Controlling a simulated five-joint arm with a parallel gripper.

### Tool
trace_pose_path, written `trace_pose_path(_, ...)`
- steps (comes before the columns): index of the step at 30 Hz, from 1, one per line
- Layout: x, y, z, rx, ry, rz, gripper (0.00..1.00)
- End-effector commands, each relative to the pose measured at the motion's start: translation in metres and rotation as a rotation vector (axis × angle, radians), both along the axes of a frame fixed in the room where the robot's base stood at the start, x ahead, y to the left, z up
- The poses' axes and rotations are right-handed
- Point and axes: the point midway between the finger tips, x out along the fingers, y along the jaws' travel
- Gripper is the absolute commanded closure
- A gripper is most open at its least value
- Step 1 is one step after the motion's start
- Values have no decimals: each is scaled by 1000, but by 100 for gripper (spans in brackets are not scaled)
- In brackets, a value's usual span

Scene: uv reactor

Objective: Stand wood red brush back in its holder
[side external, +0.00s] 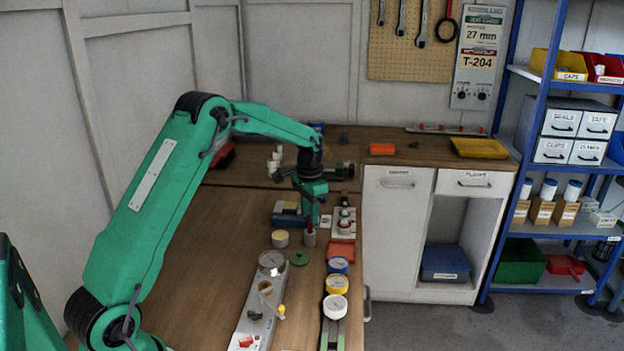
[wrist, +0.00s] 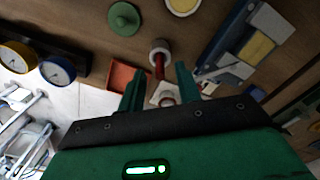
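A red wooden handle, apparently the brush (side external: 309,225), stands roughly upright at a small pale cup, apparently its holder (side external: 310,239). In the wrist view the red handle (wrist: 160,68) rises toward me from the pale ring of the cup (wrist: 160,46). The handle's lower end and any bristles are hidden, so how it sits in the cup is unclear. My gripper (side external: 314,218) points down just above and beside it. In the wrist view my gripper (wrist: 160,72) is open, with the handle between the fingertips in the picture and a gap on both sides.
A green disc (side external: 299,258) and a cream-topped round pot (side external: 280,238) stand close by. A red-orange tray (side external: 341,249) and a white plate with small items (side external: 343,222) lie to the right. Round gauges (side external: 338,266) line the right edge. Bare wood lies to the left.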

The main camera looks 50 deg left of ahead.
Motion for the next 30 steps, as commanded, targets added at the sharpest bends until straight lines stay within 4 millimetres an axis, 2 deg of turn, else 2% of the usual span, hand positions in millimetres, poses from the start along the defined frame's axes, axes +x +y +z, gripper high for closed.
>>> trace_pose_path(5, 1, 0, 14, 1, -2, 0, 66)
trace_pose_path(18, 1, 0, 67, 1, -2, 0, 66)
trace_pose_path(30, 0, 0, 75, 0, 1, 0, 66)
